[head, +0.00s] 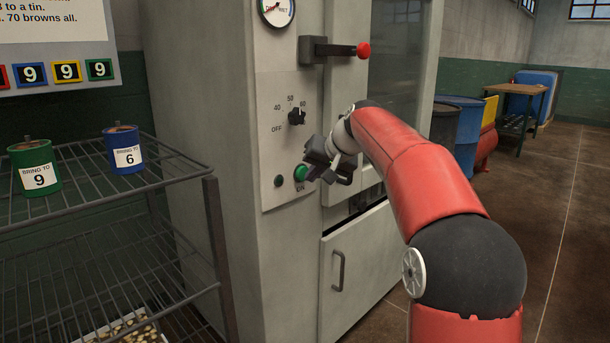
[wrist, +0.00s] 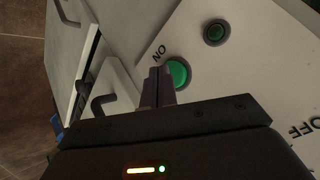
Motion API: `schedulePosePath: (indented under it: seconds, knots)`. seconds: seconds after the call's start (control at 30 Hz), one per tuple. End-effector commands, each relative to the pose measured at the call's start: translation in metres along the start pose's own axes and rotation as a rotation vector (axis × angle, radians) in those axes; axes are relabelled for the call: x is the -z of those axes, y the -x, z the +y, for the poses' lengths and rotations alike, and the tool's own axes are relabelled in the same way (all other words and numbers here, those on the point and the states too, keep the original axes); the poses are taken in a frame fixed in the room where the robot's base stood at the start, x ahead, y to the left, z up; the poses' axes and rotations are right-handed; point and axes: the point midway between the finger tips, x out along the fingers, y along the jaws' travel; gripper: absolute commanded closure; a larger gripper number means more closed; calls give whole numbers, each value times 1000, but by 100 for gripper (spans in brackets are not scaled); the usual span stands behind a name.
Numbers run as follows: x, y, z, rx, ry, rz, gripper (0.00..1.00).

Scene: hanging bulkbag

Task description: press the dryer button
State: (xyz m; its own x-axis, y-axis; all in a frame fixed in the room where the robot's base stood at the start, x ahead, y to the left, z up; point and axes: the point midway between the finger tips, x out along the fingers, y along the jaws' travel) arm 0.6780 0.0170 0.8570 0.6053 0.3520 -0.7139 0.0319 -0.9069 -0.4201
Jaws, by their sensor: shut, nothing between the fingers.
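The dryer (head: 285,225) is a tall grey cabinet in the middle of the head view. A green round button (head: 300,173) marked ON sits low on its control panel; it also shows in the wrist view (wrist: 179,74). The fingers cover part of the button's edge in the wrist view.
Above the button are a dial knob (head: 296,117) and a red-ended lever (head: 363,49). A wire rack (head: 190,170) with a green tin (head: 36,167) and a blue tin (head: 124,149) stands left. Drums (head: 462,125) stand behind on the right. Floor at right is clear.

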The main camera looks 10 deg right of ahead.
Motion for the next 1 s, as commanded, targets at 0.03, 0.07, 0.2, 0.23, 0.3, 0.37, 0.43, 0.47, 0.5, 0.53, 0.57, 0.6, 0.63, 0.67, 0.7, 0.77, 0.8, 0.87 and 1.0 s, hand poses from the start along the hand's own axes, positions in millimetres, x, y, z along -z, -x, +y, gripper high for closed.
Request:
schedulePosePath:
  seconds: [0.03, 0.07, 0.2, 0.23, 0.3, 0.37, 0.43, 0.47, 0.5, 0.53, 0.57, 0.6, 0.63, 0.67, 0.7, 0.77, 0.8, 0.87, 1.0]
  knots:
    - [0, 0, 0, 0, 0, 0, 100]
    - [0, 0, 0, 0, 0, 0, 100]
    - [0, 0, 0, 0, 0, 0, 100]
    - [0, 0, 0, 0, 0, 0, 100]
    - [0, 0, 0, 0, 0, 0, 100]
    - [0, 0, 0, 0, 0, 0, 100]
    - [0, 0, 0, 0, 0, 0, 100]
    - [0, 0, 0, 0, 0, 0, 100]
    - [1, 0, -1, 0, 0, 0, 100]
    - [1, 0, -1, 0, 0, 0, 100]
    - [2, -1, -2, 0, 0, 0, 100]
    - [2, -1, -2, 0, 0, -1, 100]
    - [3, -2, -3, 0, 0, -1, 100]
    - [4, -3, -4, 1, 0, -1, 100]
    - [5, -4, -5, 1, 0, -1, 100]
    - [5, -5, -5, 1, 0, -1, 100]
    - [5, -6, -5, 1, 0, 0, 100]
    - [5, -6, -5, 1, 0, 0, 100]
    - [5, -6, -5, 1, 0, 1, 100]
